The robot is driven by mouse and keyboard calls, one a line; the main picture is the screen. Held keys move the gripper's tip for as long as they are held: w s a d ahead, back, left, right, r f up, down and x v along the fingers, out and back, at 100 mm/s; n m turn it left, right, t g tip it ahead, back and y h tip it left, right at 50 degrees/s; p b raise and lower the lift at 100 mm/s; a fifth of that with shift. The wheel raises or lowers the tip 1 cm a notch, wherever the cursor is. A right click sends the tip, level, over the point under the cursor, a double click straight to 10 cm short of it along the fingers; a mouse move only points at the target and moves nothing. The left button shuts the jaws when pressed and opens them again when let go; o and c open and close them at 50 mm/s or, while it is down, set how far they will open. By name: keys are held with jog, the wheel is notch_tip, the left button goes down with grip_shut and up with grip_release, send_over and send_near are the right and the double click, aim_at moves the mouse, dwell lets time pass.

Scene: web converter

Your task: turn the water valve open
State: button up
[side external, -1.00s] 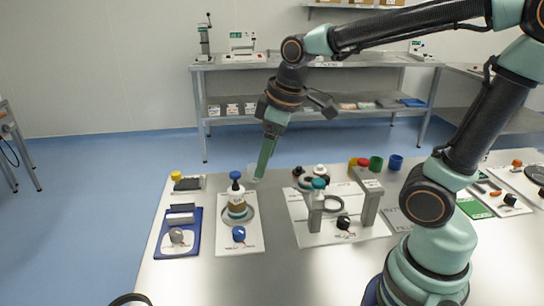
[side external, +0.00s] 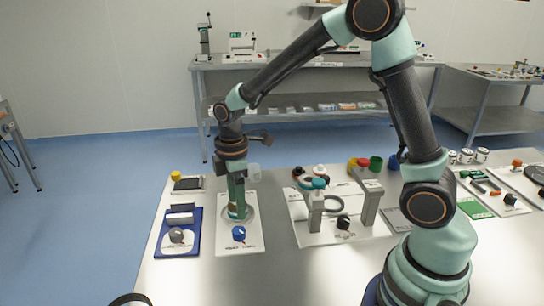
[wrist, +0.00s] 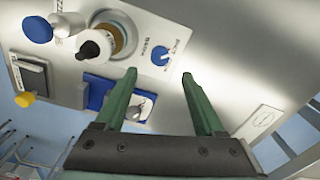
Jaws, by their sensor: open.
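A blue knob (side external: 239,233) sits on the near part of a white panel (side external: 253,246). In the wrist view the blue knob (wrist: 160,55) has printed marks beside it, too small to read. It is the likely water valve, but I cannot confirm this from the labels. My gripper (side external: 237,212) points down over the panel, behind the knob in the side view. In the wrist view my gripper (wrist: 158,75) is open and empty, its fingertips on either side of the line to the knob, apart from it. In the side view the arm hides most of the bottle-like fitting on the panel.
In the wrist view a black-capped fitting (wrist: 92,47) and a round blue cap (wrist: 37,29) stand left of the knob. A blue board (side external: 165,246) with a grey knob (side external: 177,236) lies left. A grey-posted frame (side external: 369,200) stands right. The front table area is clear.

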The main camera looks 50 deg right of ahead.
aim_at(239, 230)
notch_tip(239, 230, down, 8)
jog(key=shift+r, duration=0.1)
dwell(0.4)
grip_shut()
